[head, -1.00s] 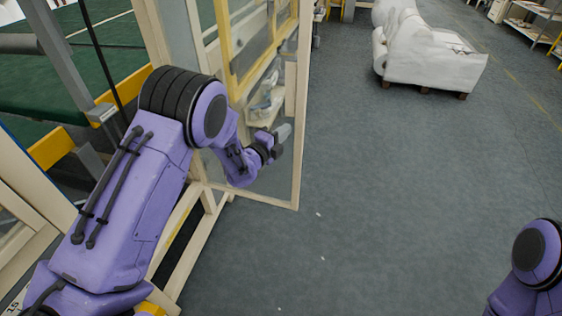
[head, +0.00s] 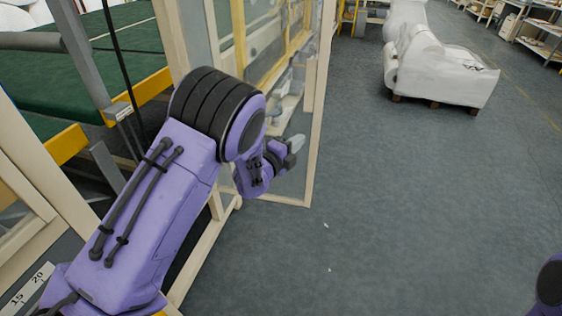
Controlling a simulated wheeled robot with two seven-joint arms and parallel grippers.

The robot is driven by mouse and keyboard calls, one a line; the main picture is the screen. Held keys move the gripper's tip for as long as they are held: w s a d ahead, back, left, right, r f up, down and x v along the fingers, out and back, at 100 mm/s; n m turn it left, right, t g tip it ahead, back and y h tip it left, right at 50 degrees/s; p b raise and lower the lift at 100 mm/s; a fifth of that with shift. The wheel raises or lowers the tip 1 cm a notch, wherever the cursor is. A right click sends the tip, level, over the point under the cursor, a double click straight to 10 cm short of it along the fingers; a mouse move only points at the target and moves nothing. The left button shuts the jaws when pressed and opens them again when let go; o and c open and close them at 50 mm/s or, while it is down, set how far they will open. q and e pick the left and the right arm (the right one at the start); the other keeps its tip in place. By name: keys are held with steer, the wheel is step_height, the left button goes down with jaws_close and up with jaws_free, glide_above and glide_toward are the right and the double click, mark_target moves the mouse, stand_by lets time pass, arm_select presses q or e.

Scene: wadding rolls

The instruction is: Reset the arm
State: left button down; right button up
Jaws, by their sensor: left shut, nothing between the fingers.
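My left arm comes in from the lower left, purple with black ribbed bands at the elbow. Its gripper (head: 293,148) is small in the picture, shut and empty, in front of the clear panel of the open door frame. It looks close to the panel, but I cannot tell the gap. Of my right arm only a purple and black piece shows at the lower right edge; its gripper is out of the picture.
A cream-framed door with a clear panel (head: 291,187) stands beside my left arm. A machine with a green bed (head: 85,66) is at the left. White wrapped rolls on a pallet (head: 441,68) stand at the back right.

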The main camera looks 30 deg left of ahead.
arm_select(q)
steer(key=s+d+b, duration=0.1)
steer(key=s+d, duration=0.1)
steer(key=s, duration=0.4)
steer(key=s+a+f+n+g+y, duration=0.3)
steer(key=s+f+n, duration=0.3)
steer(key=f+n, duration=0.35)
steer(key=s+a+f+n+g+y, duration=0.3)
steer(key=s+f+n, duration=0.4)
steer(key=f+n, duration=0.3)
steer(key=s+f+n+g, duration=0.4)
steer(key=s+f, duration=0.2)
steer(key=s, duration=0.6)
steer(key=s+f+n+g+y, duration=0.1)
steer(key=s+f+n+g, duration=0.2)
steer(key=s, duration=0.9)
step_height(320, 180, down, 3)
steer(key=shift+f+n+g, duration=0.1)
steer(key=shift+n+g, duration=0.25)
steer(key=shift+g, duration=0.35)
steer(key=shift+w, duration=0.1)
